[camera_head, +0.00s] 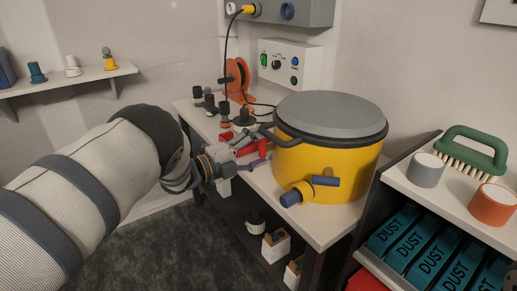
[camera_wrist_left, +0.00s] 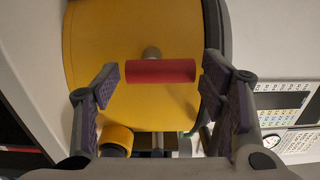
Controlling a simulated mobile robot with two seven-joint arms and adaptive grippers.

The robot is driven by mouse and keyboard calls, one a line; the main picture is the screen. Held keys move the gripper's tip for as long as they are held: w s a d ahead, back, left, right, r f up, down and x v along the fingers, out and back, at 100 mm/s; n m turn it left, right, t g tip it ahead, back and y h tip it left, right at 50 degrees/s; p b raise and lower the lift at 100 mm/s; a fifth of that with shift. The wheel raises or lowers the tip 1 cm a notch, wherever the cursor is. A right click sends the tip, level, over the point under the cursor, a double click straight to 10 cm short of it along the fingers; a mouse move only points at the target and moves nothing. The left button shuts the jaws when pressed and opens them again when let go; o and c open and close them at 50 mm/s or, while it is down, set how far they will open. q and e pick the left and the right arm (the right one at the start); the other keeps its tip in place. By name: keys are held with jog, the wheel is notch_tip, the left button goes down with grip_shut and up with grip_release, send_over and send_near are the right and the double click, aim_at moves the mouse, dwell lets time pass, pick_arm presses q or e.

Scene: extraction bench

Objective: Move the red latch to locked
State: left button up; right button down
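The red latch (camera_wrist_left: 160,71) is a short red bar on a grey stub on the side of the yellow drum (camera_wrist_left: 88,40). In the left wrist view it lies level across the gap between my fingers, with a small space at each end. My left gripper (camera_wrist_left: 162,80) is open and faces the drum, its purple pads on either side of the latch. My right gripper is not in view.
Dark fittings and an orange reel (camera_head: 236,76) stand behind my gripper on the bench. A control box (camera_head: 290,62) hangs on the wall. A shelf with a green brush (camera_head: 473,146) is at right.

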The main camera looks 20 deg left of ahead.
pick_arm(q)
jog(key=v, duration=0.8)
jog(key=shift+f, duration=0.1)
dwell(0.3)
jog(key=s+a+f+n+g+y+p, duration=0.1)
jog(key=s+a+f+n+g+y, duration=0.15)
jog(key=s+f+n+y, duration=0.5)
jog(key=s+a+f+n+g+y+p, duration=0.1)
jog(key=s+f+n+g+y, duration=0.2)
jog(key=s+f+n, duration=0.8)
jog(key=s+d+f+n+g, duration=0.1)
jog(key=s+n+g, duration=0.1)
jog(key=s, duration=0.9)
jog(key=s+d+f+n+g+p, duration=0.1)
jog(key=s+g, duration=0.4)
jog(key=s, duration=0.7)
jog(key=s+d+f+n+g, duration=0.1)
jog(key=s+d+n+g, duration=0.2)
jog(key=s, duration=0.8)
jog(key=shift+s+f+n+g, duration=0.15)
jog(key=shift+s+n+g, duration=0.25)
jog(key=shift+n+g, duration=0.35)
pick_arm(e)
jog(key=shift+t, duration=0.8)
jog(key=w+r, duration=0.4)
